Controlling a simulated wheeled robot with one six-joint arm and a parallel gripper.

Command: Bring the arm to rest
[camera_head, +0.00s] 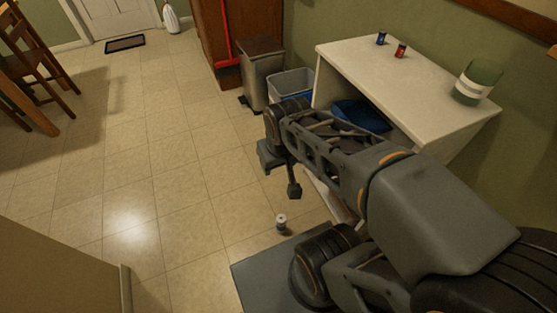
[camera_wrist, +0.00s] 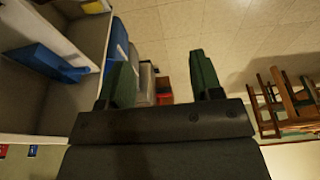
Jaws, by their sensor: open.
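My gripper (camera_head: 280,174) is open and empty, held in the air to the left of the white counter. In the wrist view its two fingers (camera_wrist: 162,82) stand apart with nothing between them but a view of the floor and things beyond. My arm reaches from the lower right, bent and extended over the floor.
The white counter (camera_head: 365,60) holds a dark blue can (camera_head: 381,38), a red can (camera_head: 401,51) and a green-and-white jar (camera_head: 478,81). A blue container (camera_head: 362,116) sits beneath. Bins (camera_head: 262,75) stand behind. A small can (camera_head: 281,224) is on the floor. Open floor lies left.

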